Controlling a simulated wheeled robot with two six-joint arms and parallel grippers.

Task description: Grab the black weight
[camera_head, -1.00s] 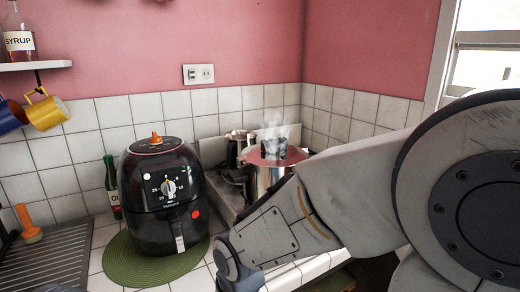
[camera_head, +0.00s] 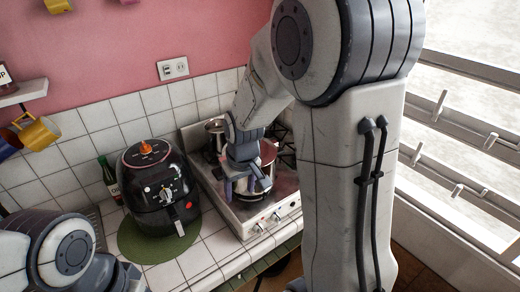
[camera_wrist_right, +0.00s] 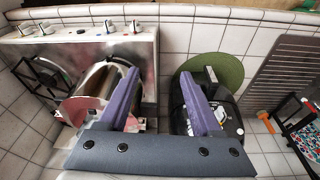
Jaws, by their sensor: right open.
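I cannot make out the black weight in either current view; my right gripper and arm cover part of the pot top. My right gripper (camera_head: 246,189) is open, with its two purple fingers apart, in front of the metal pot (camera_head: 269,158) on the stove. In the right wrist view, the gripper (camera_wrist_right: 158,77) has nothing visible between its fingers. The left-hand finger there overlaps the pot (camera_wrist_right: 97,84) and its reddish lid (camera_wrist_right: 75,112). My left arm shows at the lower left of the head view, but its gripper is out of frame.
A black air fryer (camera_head: 158,190) stands on a green mat (camera_head: 132,243) left of the stove (camera_head: 238,217). A smaller pot (camera_head: 215,130) stands at the back of the stove. Window bars (camera_head: 465,125) are at right.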

